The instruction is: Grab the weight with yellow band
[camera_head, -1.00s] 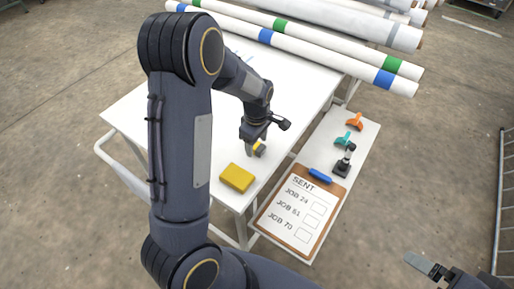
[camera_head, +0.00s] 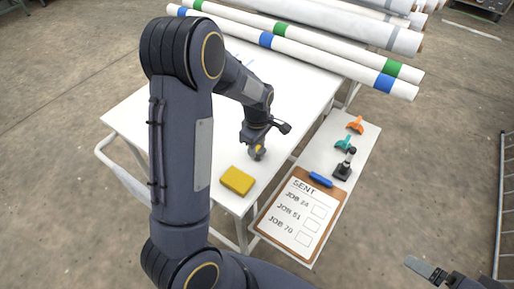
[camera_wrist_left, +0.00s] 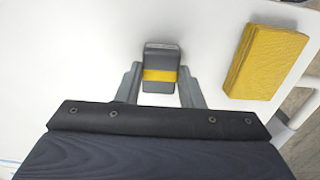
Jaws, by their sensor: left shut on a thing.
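The weight with the yellow band (camera_wrist_left: 160,75) is a small dark grey block with a yellow stripe around its middle. In the left wrist view it sits between the two fingers of my left gripper (camera_wrist_left: 160,85), which is shut on it. In the head view the left gripper (camera_head: 256,150) is over the white table (camera_head: 215,130), near its right edge, and largely covers the weight. I cannot tell whether the weight touches the table. My right gripper (camera_head: 426,268) shows only in part at the lower right, away from the table.
A yellow pad (camera_head: 237,181) lies on the table close to the left gripper. Banded rolls (camera_head: 300,50) lie across the far end.

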